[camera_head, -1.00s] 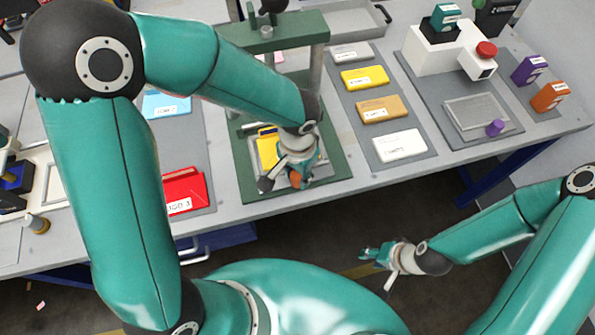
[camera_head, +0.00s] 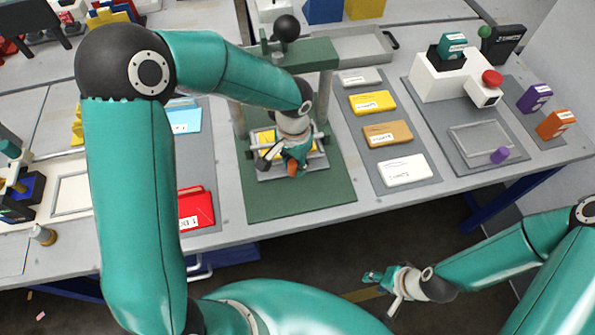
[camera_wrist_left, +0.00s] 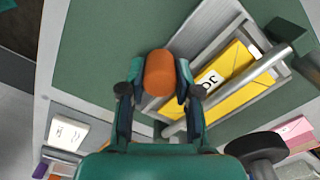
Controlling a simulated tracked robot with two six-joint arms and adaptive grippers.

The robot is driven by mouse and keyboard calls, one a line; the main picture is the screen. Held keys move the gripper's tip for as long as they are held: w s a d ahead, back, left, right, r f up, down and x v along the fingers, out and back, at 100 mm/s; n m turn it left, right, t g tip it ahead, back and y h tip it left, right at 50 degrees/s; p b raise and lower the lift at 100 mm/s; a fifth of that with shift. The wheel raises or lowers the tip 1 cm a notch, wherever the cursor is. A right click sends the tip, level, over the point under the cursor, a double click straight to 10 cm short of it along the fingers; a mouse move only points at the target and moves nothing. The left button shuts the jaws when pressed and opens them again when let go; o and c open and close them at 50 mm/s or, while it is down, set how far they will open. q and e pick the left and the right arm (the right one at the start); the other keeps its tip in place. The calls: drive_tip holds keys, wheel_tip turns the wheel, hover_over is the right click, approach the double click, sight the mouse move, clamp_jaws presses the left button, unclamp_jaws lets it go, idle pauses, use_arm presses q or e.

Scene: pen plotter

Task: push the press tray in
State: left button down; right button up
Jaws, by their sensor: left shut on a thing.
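The green press (camera_head: 318,52) stands on a green base (camera_head: 300,205) at the table's middle. Its grey tray (camera_head: 318,168) sits on the base, partly between the posts, with bare green base in front of it. A yellow labelled block (camera_wrist_left: 243,88) lies in the tray, crossed by a metal post in the left wrist view. My left gripper (camera_head: 292,160) is shut on the orange tray handle (camera_wrist_left: 159,74) at the tray's front, and its hand hides part of the tray. My right gripper (camera_head: 380,282) hangs apart, in front of the table; its jaw state is unclear.
Coloured labelled blocks lie on grey mats either side of the press, including a red one (camera_head: 195,208) and a white one (camera_head: 402,170). A white machine with a red button (camera_head: 492,77) stands at right. A grey bin (camera_head: 362,45) is behind the press.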

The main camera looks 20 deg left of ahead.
use_arm(q)
drive_tip(key=shift+w, duration=0.1)
drive_tip(key=c, duration=0.8)
unclamp_jaws()
drive_tip(key=shift+d, duration=0.1)
